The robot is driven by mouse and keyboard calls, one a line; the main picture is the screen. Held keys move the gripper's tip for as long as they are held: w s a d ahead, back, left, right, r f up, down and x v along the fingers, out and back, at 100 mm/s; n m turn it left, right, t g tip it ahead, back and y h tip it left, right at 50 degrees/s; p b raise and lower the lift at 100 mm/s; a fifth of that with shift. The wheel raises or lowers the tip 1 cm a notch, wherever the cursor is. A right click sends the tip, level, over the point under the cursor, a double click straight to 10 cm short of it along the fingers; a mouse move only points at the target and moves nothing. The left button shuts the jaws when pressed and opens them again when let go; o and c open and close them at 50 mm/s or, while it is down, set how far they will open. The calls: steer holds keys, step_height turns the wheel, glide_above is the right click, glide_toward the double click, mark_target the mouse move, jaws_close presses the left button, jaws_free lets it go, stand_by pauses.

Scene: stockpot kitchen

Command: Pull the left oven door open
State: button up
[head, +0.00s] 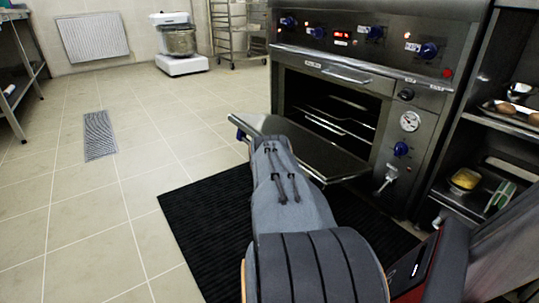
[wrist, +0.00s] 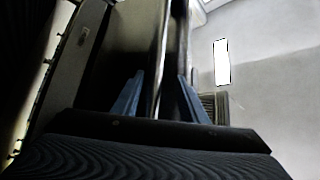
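The left oven door (head: 312,150) is a dark panel in the head view, swung down from the oven front to about level, with the dark cavity (head: 330,103) and its racks showing behind it. Its metal handle bar (head: 243,124) runs along the outer edge, partly hidden behind my arm. My gripper (wrist: 160,80) is at this bar. In the wrist view its two blue fingers stand apart, one on each side of the bar (wrist: 161,50), with gaps visible. Contact with the bar cannot be made out.
Blue knobs (head: 428,50) and a gauge (head: 410,121) are on the oven front. Shelves with trays (head: 515,112) stand close on the right. A black mat (head: 205,215) lies under my arm. The tiled floor on the left is clear up to a mixer (head: 180,45).

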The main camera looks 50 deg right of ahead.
steer(key=p+v, duration=0.1)
steer(key=v, duration=0.4)
steer(key=shift+p, duration=0.35)
steer(key=shift+a, duration=0.1)
steer(key=shift+s, duration=0.15)
